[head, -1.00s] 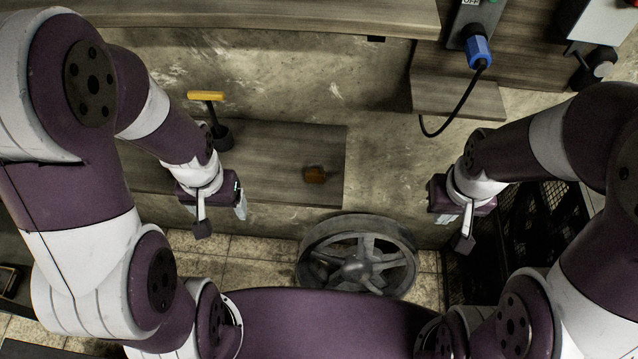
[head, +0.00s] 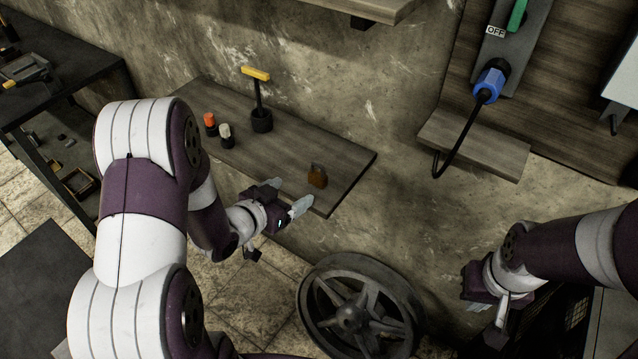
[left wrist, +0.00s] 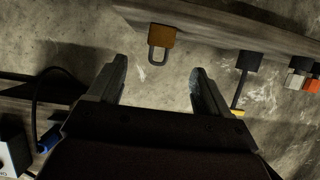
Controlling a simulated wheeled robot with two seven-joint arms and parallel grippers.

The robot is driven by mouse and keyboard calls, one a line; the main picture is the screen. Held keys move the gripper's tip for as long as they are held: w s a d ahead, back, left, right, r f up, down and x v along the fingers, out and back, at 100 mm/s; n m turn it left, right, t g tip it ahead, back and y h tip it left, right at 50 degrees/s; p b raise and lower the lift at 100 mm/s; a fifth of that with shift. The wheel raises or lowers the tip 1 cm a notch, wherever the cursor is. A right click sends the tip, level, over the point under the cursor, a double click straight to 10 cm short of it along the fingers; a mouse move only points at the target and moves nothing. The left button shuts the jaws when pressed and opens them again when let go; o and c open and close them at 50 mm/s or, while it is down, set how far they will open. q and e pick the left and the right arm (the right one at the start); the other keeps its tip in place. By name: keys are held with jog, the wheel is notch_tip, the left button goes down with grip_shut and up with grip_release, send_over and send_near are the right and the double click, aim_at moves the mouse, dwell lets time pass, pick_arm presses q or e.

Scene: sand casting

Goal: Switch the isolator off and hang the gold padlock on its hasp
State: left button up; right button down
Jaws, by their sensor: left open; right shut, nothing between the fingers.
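The gold padlock (head: 318,176) stands near the right end of the wooden shelf. In the left wrist view the padlock (left wrist: 163,36) is beyond the fingertips, between their lines. My left gripper (head: 290,195) is open and empty, just left of the padlock in the head view and not touching it. My right gripper (head: 474,292) is shut and empty at the lower right, well below the isolator. The isolator (head: 508,50) is on the wall board at the upper right, with a green handle (head: 517,15) and an OFF label. Its top is cut off; I cannot make out the hasp.
The shelf (head: 345,160) also holds a yellow-handled tool in a dark cup (head: 262,120), and an orange-topped (head: 210,123) and a white-topped (head: 226,135) item. A spoked wheel (head: 358,312) is below.

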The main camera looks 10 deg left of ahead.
aim_at(315, 177)
pick_arm(q)
jog(key=x, duration=1.2)
jog(key=shift+w+r, duration=0.15)
jog(key=shift+w, duration=0.05)
jog(key=shift+s, duration=0.1)
jog(key=c, duration=1.1)
